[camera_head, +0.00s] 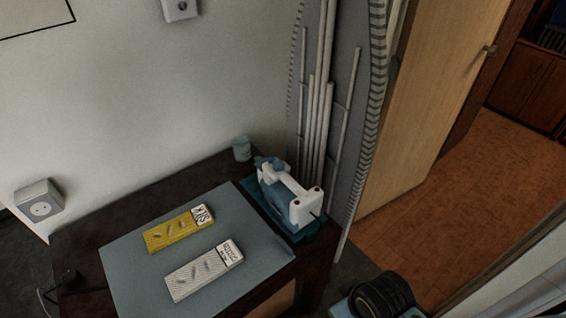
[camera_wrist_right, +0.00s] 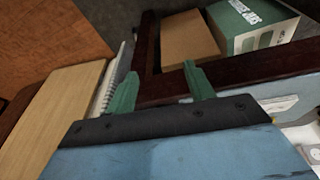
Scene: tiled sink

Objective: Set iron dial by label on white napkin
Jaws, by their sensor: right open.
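A white napkin (camera_head: 200,272) with a printed label (camera_head: 228,253) at its right end lies on the blue-grey mat (camera_head: 135,268). The label's words are too small to read surely. A blue and white iron (camera_head: 290,196) stands on a teal base (camera_head: 306,233) at the table's right end. Its dial cannot be made out; small red spots show on its white part. My right gripper (camera_wrist_right: 160,71) is open and empty in the right wrist view, with its green fingers wide apart beside the dark table edge. My left gripper is not in view.
A yellow labelled napkin (camera_head: 178,231) lies behind the white one. A grey ironing board (camera_head: 345,110) leans behind the iron. Under the tabletop are a brown box (camera_wrist_right: 190,38) and a green-and-white box (camera_wrist_right: 248,22).

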